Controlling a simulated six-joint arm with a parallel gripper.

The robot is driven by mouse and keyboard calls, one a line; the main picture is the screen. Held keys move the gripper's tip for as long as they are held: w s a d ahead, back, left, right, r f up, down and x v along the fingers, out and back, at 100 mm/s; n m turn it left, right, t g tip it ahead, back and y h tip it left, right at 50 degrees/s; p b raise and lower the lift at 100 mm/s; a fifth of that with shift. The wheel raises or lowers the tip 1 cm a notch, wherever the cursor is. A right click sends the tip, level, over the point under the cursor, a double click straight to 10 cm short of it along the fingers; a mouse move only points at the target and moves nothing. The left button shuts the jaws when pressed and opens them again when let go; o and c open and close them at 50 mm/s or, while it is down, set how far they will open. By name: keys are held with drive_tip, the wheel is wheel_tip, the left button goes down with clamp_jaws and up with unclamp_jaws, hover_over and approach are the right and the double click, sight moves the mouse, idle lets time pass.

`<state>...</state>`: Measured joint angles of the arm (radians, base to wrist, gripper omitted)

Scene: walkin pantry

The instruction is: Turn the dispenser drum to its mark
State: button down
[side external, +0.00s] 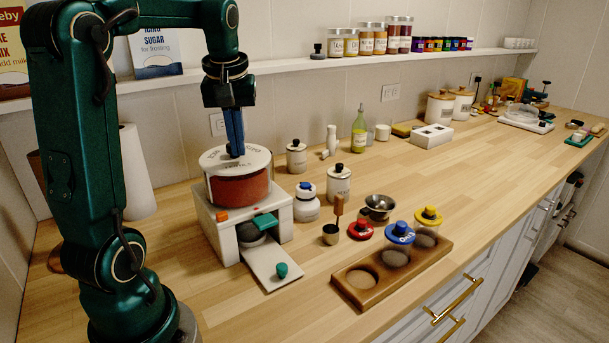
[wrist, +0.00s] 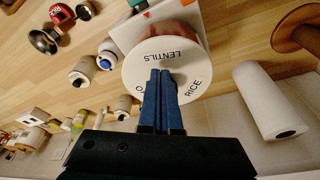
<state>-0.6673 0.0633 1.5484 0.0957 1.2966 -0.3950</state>
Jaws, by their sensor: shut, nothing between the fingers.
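The dispenser drum (side external: 240,184) is a reddish-brown cylinder with a white lid, sitting on a white dispenser base (side external: 222,243). In the wrist view the white lid (wrist: 138,80) carries the words LENTILS and RICE and another label partly hidden by my fingers.
A green lever (side external: 265,221) and a tray with a green knob (side external: 282,270) are at the base's front. White jars (side external: 297,157) stand close on the right. A wooden rack (side external: 365,298) with lidded jars is at the front. A paper roll (side external: 137,172) stands behind my arm.

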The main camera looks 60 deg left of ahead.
drive_tip(key=a+v, duration=0.1)
drive_tip(key=v, duration=0.4)
drive_tip(key=shift+w+r, duration=0.25)
drive_tip(key=shift+r, duration=0.3)
drive_tip(key=shift+s+a+f, duration=0.1)
drive_tip(key=shift+s+f, duration=0.15)
drive_tip(key=shift+f, duration=0.75)
drive_tip(key=shift+s+a+f, duration=0.15)
drive_tip(key=shift+s+f, duration=0.1)
drive_tip(key=shift+f, duration=0.7)
drive_tip(key=shift+s+a+f, duration=0.1)
drive_tip(key=shift+s+f, duration=0.15)
drive_tip(key=shift+f, duration=0.75)
drive_tip(key=shift+w+a, duration=0.2)
drive_tip(key=shift+a, duration=0.05)
drive_tip(key=shift+w+d, duration=0.15)
drive_tip(key=shift+w, duration=0.15)
